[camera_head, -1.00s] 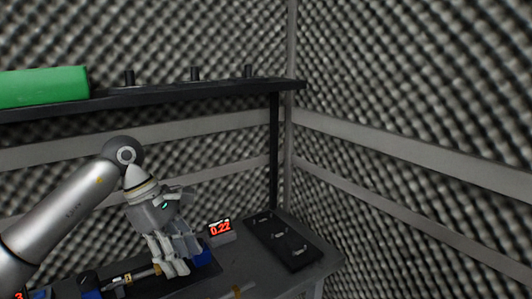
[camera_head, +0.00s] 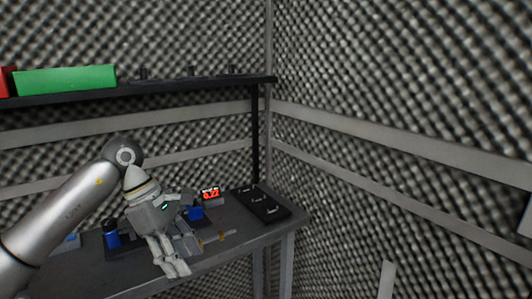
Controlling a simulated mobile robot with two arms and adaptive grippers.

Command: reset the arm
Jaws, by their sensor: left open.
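My left arm comes in from the left edge, silver with a grey elbow joint. My left gripper (camera_head: 178,258) is open, with its pale grey fingers pointing down over the front part of the table (camera_head: 225,245). I see nothing held between the fingers. Part of the table and of the things on it is hidden behind the gripper. My right gripper does not show.
A small display with red digits (camera_head: 210,194) stands behind the gripper, near a blue object (camera_head: 195,213). A black panel (camera_head: 262,205) lies at the table's right end. A shelf (camera_head: 190,84) above bears a green box (camera_head: 65,79) and a red box (camera_head: 7,81). Foam walls enclose the corner.

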